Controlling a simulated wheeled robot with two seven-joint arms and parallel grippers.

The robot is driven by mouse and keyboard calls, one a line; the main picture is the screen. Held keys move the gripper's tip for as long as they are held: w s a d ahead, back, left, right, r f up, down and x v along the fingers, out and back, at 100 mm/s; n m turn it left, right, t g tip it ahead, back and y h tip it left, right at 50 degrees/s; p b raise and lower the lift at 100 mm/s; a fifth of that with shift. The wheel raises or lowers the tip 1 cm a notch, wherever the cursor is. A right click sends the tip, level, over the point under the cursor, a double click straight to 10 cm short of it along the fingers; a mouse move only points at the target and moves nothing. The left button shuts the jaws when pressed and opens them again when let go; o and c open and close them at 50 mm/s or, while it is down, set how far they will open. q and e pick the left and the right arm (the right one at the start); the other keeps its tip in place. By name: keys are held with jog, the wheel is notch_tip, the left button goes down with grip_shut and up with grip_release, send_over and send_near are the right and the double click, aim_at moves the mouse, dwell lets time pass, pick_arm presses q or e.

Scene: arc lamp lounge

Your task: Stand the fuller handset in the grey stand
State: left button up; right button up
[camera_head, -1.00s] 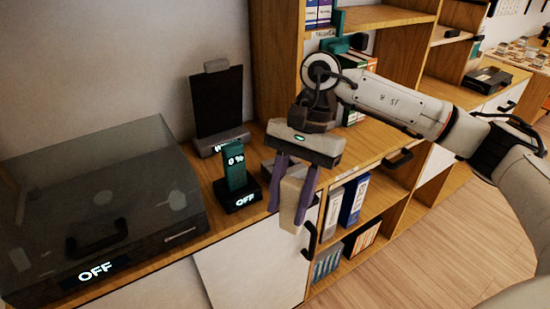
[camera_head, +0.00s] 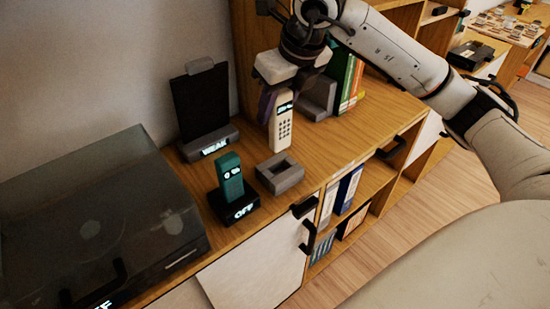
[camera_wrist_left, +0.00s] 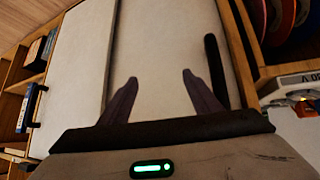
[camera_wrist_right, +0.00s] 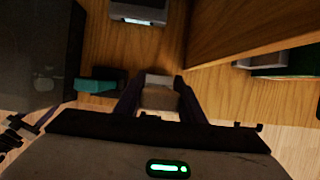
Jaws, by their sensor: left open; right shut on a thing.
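My right gripper (camera_head: 277,98) is shut on a white handset (camera_head: 282,130) with a dark keypad and a small lit screen. It holds the handset roughly upright, above and behind the grey stand (camera_head: 280,177). The stand is a low grey block with an empty opening in its top. A green handset (camera_head: 229,172) stands in a black dock (camera_head: 236,205) marked OFF; its screen is too small to read surely now. In the right wrist view the held handset (camera_wrist_right: 160,97) is foreshortened between the fingers. My left gripper (camera_wrist_left: 160,85) is open and empty, facing a white cabinet door.
A dark upright panel (camera_head: 200,103) on a grey base marked WEAK stands at the back. A dark-lidded record player (camera_head: 90,215) fills the left. A grey bookend (camera_head: 317,98) and books (camera_head: 345,80) stand behind right. The wooden top (camera_head: 345,145) right of the stand is clear.

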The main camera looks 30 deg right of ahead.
aim_at(276, 131)
notch_tip(276, 131, down, 6)
jog(key=shift+s+r, duration=0.1)
jog(key=shift+s, duration=0.05)
jog(key=shift+f, duration=1.55)
jog(key=o, duration=0.8)
jog(key=shift+f, duration=0.15)
jog(key=shift+c, duration=0.2)
jog(key=o, duration=0.4)
jog(key=shift+o, duration=0.2)
